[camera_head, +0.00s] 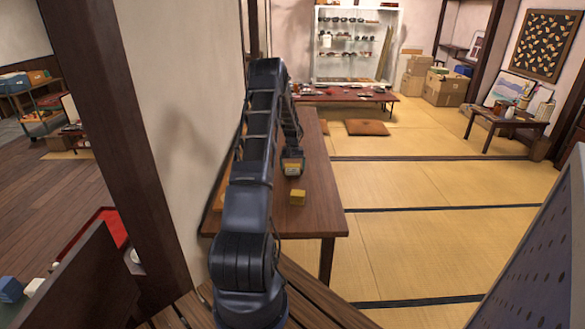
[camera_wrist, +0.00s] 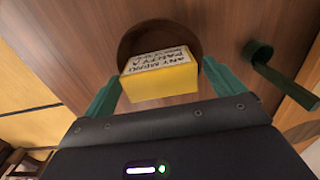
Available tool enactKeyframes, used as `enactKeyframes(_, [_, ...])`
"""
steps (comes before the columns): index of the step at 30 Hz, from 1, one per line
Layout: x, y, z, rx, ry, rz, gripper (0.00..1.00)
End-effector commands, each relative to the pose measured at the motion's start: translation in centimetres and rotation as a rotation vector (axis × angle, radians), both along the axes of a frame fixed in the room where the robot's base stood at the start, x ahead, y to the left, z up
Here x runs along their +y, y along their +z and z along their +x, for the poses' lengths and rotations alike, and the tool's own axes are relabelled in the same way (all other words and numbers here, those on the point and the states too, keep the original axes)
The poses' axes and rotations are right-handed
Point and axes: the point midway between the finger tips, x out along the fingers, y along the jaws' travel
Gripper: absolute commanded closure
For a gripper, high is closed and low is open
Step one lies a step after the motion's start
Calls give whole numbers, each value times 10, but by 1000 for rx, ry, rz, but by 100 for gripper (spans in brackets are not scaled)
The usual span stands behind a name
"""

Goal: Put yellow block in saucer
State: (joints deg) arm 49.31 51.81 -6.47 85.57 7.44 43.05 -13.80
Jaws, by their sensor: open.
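A yellow block (camera_wrist: 160,82) with a white printed label shows in the wrist view between the two green fingers of my gripper (camera_wrist: 160,85). The fingers are open, with a small gap on each side of the block. A round brown saucer (camera_wrist: 130,42) is behind the block, which covers much of it. I cannot tell whether the block touches the saucer. In the head view my gripper (camera_head: 292,168) is low over the narrow wooden table, with a yellow patch at its tip. The saucer cannot be made out there.
A dark green object with a round end (camera_wrist: 257,50) lies right of the saucer. A wall runs along the table's left side. Open tatami floor (camera_head: 410,190) is to the right.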

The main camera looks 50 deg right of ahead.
Motion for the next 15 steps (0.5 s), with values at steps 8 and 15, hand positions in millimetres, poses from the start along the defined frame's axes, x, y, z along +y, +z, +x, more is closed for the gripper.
enactKeyframes(8, [-1, 42, 0, -2, 0, -2, 6])
enactKeyframes(15, [-1, 87, 1, -2, 1, -2, 6])
